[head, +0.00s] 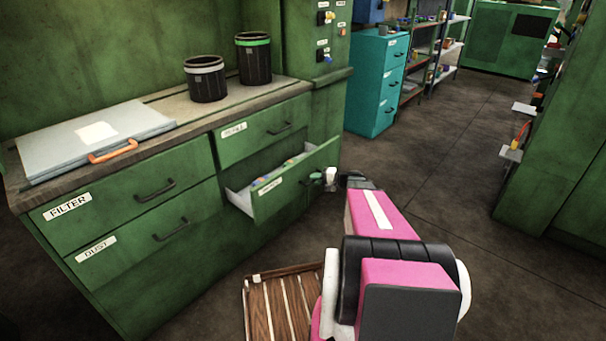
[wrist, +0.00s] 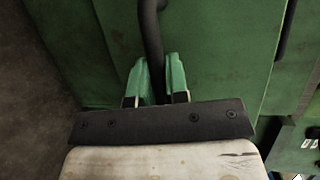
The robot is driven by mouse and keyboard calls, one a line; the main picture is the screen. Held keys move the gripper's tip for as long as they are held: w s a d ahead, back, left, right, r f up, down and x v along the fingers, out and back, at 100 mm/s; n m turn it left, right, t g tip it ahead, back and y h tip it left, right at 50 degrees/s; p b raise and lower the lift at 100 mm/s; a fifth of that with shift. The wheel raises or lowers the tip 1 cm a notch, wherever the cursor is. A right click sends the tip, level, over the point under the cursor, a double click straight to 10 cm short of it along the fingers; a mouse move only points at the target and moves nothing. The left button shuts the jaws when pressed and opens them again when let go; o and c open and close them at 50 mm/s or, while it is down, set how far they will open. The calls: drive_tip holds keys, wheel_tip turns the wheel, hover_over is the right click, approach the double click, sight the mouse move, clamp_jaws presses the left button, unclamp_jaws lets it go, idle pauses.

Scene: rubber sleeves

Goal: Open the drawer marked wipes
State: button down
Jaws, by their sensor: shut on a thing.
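The lower right drawer (head: 290,187) of the green cabinet stands pulled out, with small coloured things inside. Its white label (head: 270,187) is too small to read here. My gripper (head: 322,177) is at the right part of that drawer's front. In the wrist view my gripper (wrist: 158,85) has its two green fingers on either side of a dark bar handle (wrist: 151,35), shut on it. The drawer front (wrist: 215,50) fills much of the wrist view.
Closed drawers marked FILTER (head: 130,185) and DUST (head: 150,235) are at left, and another closed drawer (head: 262,128) is above the open one. Two dark bins (head: 205,82) and a grey case (head: 95,140) stand on the worktop. A slatted wooden pallet (head: 283,305) lies on the floor below.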

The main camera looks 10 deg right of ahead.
drive_tip(key=s+d, duration=0.4)
drive_tip(key=s, duration=0.1)
drive_tip(key=shift+s, duration=0.4)
drive_tip(key=shift+d, duration=0.1)
drive_tip(key=c, duration=1.1)
unclamp_jaws()
drive_tip(key=v, duration=1)
drive_tip(key=shift+s+d+r, duration=0.1)
drive_tip(key=shift+s+d, duration=0.15)
drive_tip(key=shift+d, duration=0.05)
drive_tip(key=shift+a, duration=0.1)
